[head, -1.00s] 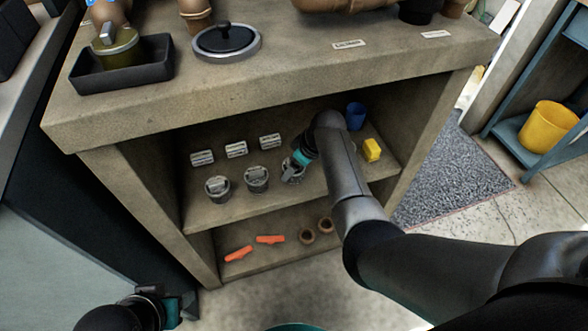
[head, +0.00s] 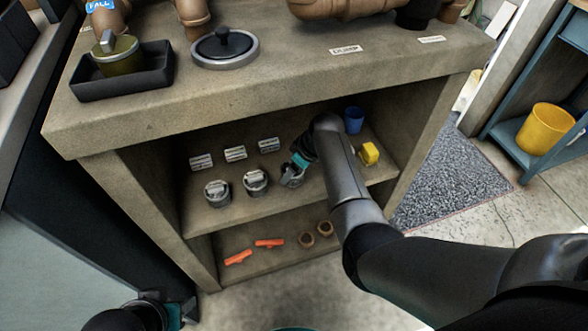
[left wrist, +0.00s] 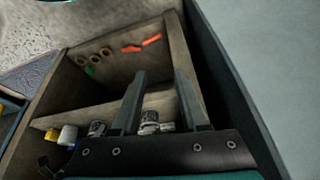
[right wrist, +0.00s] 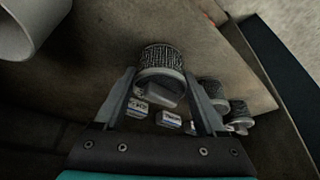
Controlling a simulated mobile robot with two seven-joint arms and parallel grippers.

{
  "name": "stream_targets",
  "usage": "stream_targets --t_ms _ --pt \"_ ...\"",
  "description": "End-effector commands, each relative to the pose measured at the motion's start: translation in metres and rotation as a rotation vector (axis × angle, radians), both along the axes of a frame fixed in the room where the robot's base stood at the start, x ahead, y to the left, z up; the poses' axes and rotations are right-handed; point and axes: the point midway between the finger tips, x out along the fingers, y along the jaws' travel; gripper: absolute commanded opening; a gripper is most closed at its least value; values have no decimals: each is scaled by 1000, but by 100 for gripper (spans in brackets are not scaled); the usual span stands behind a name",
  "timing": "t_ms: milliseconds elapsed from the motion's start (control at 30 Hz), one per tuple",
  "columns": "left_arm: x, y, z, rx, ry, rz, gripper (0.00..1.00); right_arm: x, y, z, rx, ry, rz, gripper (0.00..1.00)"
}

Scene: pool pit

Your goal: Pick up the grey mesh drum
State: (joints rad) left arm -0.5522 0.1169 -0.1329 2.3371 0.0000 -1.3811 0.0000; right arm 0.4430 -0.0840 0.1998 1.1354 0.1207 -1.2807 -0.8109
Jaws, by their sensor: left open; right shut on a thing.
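A grey mesh drum (right wrist: 161,61) with a grey lid and handle sits between the fingertips of my right gripper (right wrist: 160,80), which is shut on it. In the head view this drum (head: 291,178) is at the right end of a row on the middle shelf, partly hidden by my right gripper (head: 300,165). I cannot tell if it touches the shelf. Two similar drums stand left of it, one in the middle (head: 256,182) and one at the left (head: 217,193). My left gripper (left wrist: 160,85) is open and empty, outside the shelf at lower left in the head view (head: 172,312).
Several small pale blocks (head: 235,153) stand behind the drums. A blue cup (head: 354,120) and a yellow block (head: 369,154) are to the right. Orange pieces (head: 269,243) and brown rings (head: 325,228) lie on the lower shelf. The thick worktop (head: 300,75) overhangs the shelves.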

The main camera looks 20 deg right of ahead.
Motion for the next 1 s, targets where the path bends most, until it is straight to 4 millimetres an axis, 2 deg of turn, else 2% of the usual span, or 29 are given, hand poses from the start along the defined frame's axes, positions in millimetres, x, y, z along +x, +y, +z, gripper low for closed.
stream_targets --t_ms 367,733,1000 --pt "-7 0 -50 11 81 -2 44 1 0 35 0 -2 1 17" --pt "-34 6 -108 25 169 -5 44 -54 -40 32 -3 2 -2 17" --pt "-51 18 -143 41 183 -7 44 -92 -67 31 -3 2 0 17"
